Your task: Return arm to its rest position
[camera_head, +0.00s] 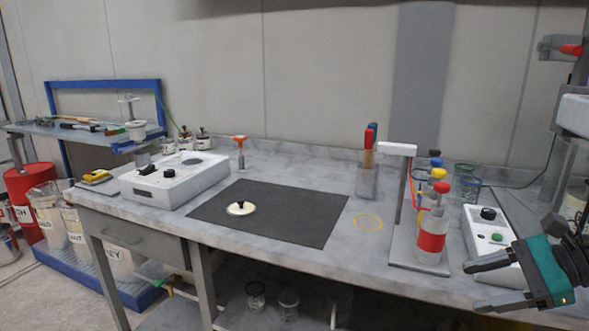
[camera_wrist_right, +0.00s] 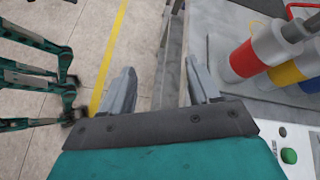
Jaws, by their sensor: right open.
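My right gripper (camera_head: 482,283) is at the lower right of the head view, in front of the white control box (camera_head: 490,232) near the bench's front edge. Its two grey fingers are apart with nothing between them. In the right wrist view the open gripper (camera_wrist_right: 160,88) points over the bench edge and the floor. My left gripper is not in the head view. Several green and dark linkage parts show at the left of the right wrist view (camera_wrist_right: 40,85); I cannot tell what they belong to.
The bench (camera_head: 300,262) holds a dark mat (camera_head: 290,225) with a white lid (camera_head: 241,208) on it. A bottle with a red band (camera_head: 432,240) stands left of the right gripper. A white device (camera_head: 175,180) stands at the left. The mat's right side is mostly free.

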